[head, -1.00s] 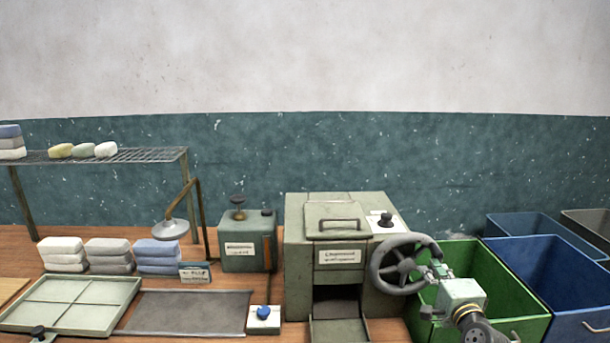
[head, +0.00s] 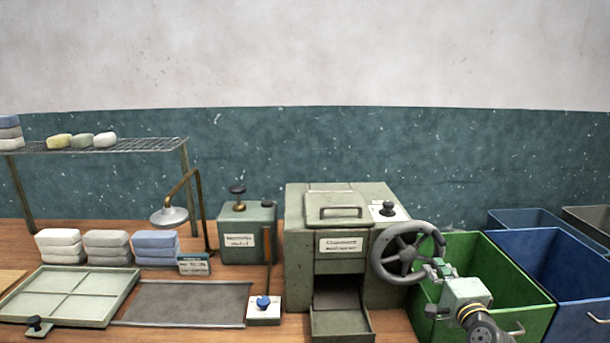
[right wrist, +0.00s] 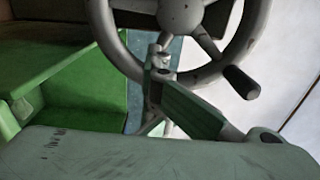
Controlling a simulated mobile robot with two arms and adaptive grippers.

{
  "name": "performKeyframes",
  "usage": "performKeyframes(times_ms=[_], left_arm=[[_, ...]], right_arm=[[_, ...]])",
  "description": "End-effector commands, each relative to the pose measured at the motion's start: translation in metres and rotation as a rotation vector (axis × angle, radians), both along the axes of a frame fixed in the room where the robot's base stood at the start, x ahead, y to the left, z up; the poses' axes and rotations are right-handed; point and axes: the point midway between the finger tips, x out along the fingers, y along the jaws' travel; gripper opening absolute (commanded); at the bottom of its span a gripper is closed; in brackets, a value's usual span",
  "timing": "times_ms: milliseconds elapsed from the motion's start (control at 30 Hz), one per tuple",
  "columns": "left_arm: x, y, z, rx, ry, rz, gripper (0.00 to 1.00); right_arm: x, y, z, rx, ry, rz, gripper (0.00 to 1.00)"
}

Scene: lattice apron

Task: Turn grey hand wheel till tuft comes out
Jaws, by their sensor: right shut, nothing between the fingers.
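The grey hand wheel (head: 381,262) sits on the right side of the grey-green machine (head: 300,235). Its dark handle (head: 438,240) stands out at the upper right of the rim. In the right wrist view the wheel (right wrist: 108,38) fills the top, with the handle (right wrist: 241,82) to the right of my fingers. My right gripper (head: 433,266) is shut and empty at the wheel's lower right rim; its tips (right wrist: 160,58) overlap the rim in view, and contact is unclear. The open outlet tray (head: 341,325) under the machine looks empty. No tuft shows. My left gripper is out of view.
A green bin (head: 525,290) stands just right of the wheel, close under my right arm, with a blue bin (head: 565,275) beyond it. A small box with a lever (head: 240,225) stands left of the machine. Folded stacks (head: 107,247) and a divided tray (head: 70,295) lie further left.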

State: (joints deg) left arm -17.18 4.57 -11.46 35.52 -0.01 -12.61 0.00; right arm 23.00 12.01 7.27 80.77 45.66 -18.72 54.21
Motion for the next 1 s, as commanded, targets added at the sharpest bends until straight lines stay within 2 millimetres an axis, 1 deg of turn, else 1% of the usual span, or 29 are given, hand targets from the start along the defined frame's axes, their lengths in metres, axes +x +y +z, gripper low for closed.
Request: performKeyframes(times_ms=[33,100,200,267,833,867,1000], left_arm=[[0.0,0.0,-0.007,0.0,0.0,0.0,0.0],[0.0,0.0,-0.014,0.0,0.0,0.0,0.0],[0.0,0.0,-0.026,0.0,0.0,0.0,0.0],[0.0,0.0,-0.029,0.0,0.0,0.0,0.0],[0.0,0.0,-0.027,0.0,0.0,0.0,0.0],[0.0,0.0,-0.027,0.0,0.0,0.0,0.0],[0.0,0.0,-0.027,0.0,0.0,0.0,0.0]], right_arm=[[0.0,0.001,-0.009,0.001,0.003,0.001,0.0],[0.0,0.002,-0.019,0.001,0.003,0.001,0.0],[0.0,0.004,-0.033,0.0,0.003,0.001,0.0],[0.0,0.004,-0.038,0.0,0.002,0.0,0.0],[0.0,0.005,-0.036,0.0,0.002,0.0,0.0],[0.0,0.005,-0.036,0.0,0.002,0.0,0.01],[0.0,0.005,-0.036,0.0,0.002,0.0,0.14]])
